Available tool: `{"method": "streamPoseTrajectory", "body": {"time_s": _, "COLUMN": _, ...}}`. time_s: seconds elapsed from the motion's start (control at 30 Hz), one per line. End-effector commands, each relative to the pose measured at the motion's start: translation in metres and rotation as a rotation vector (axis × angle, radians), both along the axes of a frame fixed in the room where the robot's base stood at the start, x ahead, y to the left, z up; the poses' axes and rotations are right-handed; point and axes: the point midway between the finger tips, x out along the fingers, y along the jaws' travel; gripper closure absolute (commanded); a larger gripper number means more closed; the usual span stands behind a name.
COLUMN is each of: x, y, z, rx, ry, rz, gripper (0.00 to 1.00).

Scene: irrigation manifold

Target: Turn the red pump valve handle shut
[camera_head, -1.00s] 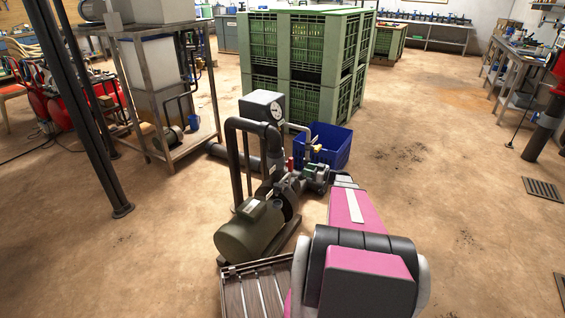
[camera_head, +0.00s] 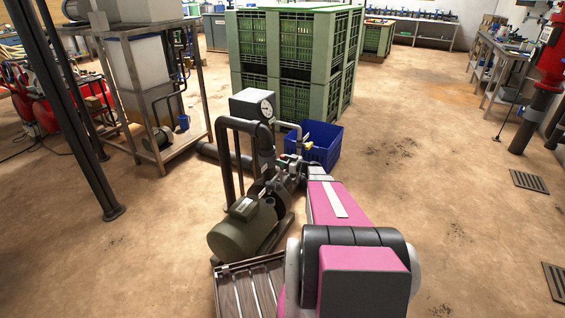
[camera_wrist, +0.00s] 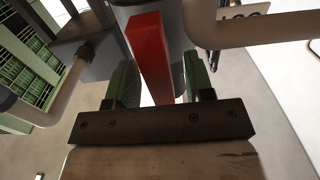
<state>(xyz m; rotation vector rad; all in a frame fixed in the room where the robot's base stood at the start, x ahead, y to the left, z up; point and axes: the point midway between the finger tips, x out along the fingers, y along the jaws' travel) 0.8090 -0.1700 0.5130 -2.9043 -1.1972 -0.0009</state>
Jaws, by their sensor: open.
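The red valve handle (camera_wrist: 149,55) shows in the wrist view as a flat red bar running between the two fingers of my gripper (camera_wrist: 160,72). The gripper is open, with one green-padded finger on each side of the bar. A thin gap shows beside the handle; I cannot tell whether either pad touches it. In the head view the pump (camera_head: 243,228) stands in front of me, with grey pipes and a round gauge (camera_head: 266,108). My pink arm reaches to its right side and hides my gripper; I cannot make out the handle there.
A blue crate (camera_head: 326,146) sits just behind the pump. Stacked green crates (camera_head: 296,75) stand further back. A metal rack (camera_head: 152,100) and a dark post (camera_head: 75,120) are at the left. A slatted grate (camera_head: 250,288) lies in front of the pump.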

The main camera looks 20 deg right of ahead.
Motion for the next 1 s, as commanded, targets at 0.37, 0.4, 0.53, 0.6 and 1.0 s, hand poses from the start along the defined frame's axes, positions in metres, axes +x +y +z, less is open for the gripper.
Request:
{"method": "streamPoseTrajectory", "body": {"time_s": 0.37, "x": 0.0005, "y": 0.0005, "z": -0.0001, "rx": 0.000, "ry": 0.000, "rz": 0.000, "gripper": 0.88}}
{"method": "streamPoseTrajectory", "body": {"time_s": 0.4, "x": 0.0004, "y": 0.0006, "z": -0.0001, "rx": 0.000, "ry": 0.000, "rz": 0.000, "gripper": 1.00}}
{"method": "streamPoseTrajectory", "body": {"time_s": 0.53, "x": 0.0004, "y": 0.0004, "z": -0.0002, "rx": 0.000, "ry": 0.001, "rz": 0.000, "gripper": 1.00}}
{"method": "streamPoseTrajectory", "body": {"time_s": 0.6, "x": 0.0005, "y": 0.0004, "z": -0.0002, "rx": 0.002, "ry": 0.004, "rz": 0.000, "gripper": 1.00}}
{"method": "streamPoseTrajectory", "body": {"time_s": 1.0, "x": 0.0019, "y": -0.0013, "z": -0.0006, "rx": 0.118, "ry": 0.119, "rz": 0.000, "gripper": 1.00}}
